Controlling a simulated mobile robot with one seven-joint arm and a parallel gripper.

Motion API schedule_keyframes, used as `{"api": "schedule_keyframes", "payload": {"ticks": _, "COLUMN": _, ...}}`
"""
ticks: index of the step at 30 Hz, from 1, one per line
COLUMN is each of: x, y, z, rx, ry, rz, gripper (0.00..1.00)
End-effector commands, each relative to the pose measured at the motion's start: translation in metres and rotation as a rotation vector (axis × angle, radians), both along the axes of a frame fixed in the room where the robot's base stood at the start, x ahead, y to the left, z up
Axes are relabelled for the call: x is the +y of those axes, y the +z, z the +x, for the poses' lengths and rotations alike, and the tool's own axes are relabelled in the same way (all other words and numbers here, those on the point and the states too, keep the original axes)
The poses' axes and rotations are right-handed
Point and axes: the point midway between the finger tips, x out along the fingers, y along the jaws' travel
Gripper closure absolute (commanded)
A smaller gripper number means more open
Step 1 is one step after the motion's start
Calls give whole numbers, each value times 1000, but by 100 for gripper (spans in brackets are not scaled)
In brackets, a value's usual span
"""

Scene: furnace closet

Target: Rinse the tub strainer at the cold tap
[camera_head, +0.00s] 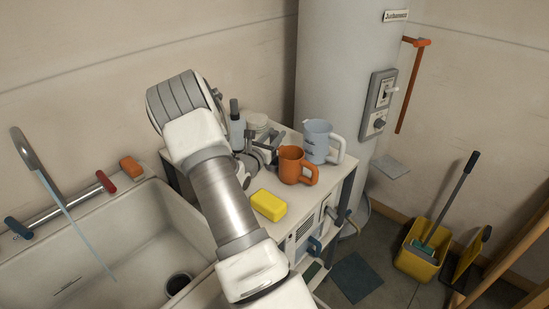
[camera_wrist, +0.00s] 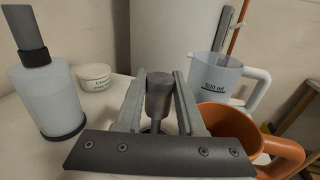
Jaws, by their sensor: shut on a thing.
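My gripper (camera_wrist: 160,100) is shut on a grey cylindrical knob (camera_wrist: 159,88) that stands upright between its fingers. The knob looks like the handle of the tub strainer, but whatever is below it is hidden. In the head view my gripper (camera_head: 264,146) is over the small table, behind the orange mug. The pale tub (camera_head: 65,252) is at left with a dark drain hole (camera_head: 178,283). The wall tap has a blue cold handle (camera_head: 18,228), a red handle (camera_head: 106,182) and a curved grey spout (camera_head: 27,150). A thin bluish stream (camera_head: 80,231) runs from the spout into the tub.
An orange mug (camera_head: 293,166), a clear measuring jug (camera_head: 318,141) and a yellow sponge (camera_head: 269,205) stand close by on the table (camera_head: 312,200). A pump bottle (camera_wrist: 43,92) and small white tub (camera_wrist: 94,77) are at left in the wrist view. A grey tank (camera_head: 340,65) rises behind.

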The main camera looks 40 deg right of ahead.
Motion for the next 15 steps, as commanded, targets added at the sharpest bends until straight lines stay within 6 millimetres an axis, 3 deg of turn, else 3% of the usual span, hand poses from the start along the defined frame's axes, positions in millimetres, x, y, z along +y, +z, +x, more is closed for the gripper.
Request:
{"api": "schedule_keyframes", "payload": {"ticks": 8, "x": 0, "y": 7, "z": 0, "rx": -3, "ry": 0, "rz": -1, "gripper": 100}}
{"api": "schedule_keyframes", "payload": {"ticks": 15, "x": 0, "y": 36, "z": 0, "rx": -5, "ry": 0, "rz": -1, "gripper": 100}}
